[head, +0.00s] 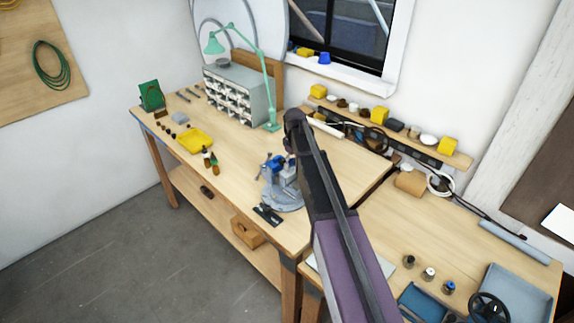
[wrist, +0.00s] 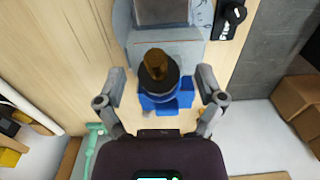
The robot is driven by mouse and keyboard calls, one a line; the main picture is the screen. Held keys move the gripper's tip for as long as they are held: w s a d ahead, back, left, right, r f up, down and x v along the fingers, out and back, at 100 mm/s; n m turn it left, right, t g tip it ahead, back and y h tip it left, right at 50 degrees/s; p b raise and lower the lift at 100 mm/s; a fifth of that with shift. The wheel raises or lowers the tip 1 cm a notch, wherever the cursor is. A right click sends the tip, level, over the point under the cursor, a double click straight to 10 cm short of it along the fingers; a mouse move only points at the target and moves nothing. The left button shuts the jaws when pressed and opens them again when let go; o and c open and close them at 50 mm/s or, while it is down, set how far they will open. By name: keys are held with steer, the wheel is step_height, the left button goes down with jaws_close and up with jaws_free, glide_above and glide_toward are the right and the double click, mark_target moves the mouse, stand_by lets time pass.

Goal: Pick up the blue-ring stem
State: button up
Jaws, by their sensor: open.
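My gripper (wrist: 161,80) is open in the wrist view, its two fingers spread to the left and right. A dark brown and black upright piece (wrist: 158,68) shows between and just beyond the fingertips, over a blue-jawed vise (wrist: 170,104). No contact shows. In the head view the vise (head: 284,190) stands on the wooden bench, partly behind my arm, and my fingers cannot be made out. On the right bench several small dark cylindrical pieces stand in a row; the one with a blue top (head: 449,287) looks like the blue-ring stem, but is small.
A yellow tray (head: 194,141), small parts and a drawer cabinet (head: 237,95) are on the left bench. A green lamp (head: 268,90) stands beside the cabinet. On the right bench, a blue-grey tray (head: 519,283) lies near the front. Bare wood (head: 240,165) lies left of the vise.

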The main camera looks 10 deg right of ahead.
mark_target(293, 160)
stand_by(0.4)
jaws_close()
steer(key=shift+r, duration=0.2)
step_height(293, 160, up, 3)
steer(key=p, duration=0.3)
steer(key=shift+f, duration=0.15)
steer(key=s+r+p, duration=0.2)
steer(key=s, duration=1.4)
steer(key=shift+a, duration=0.25)
steer(key=shift+f, duration=0.1)
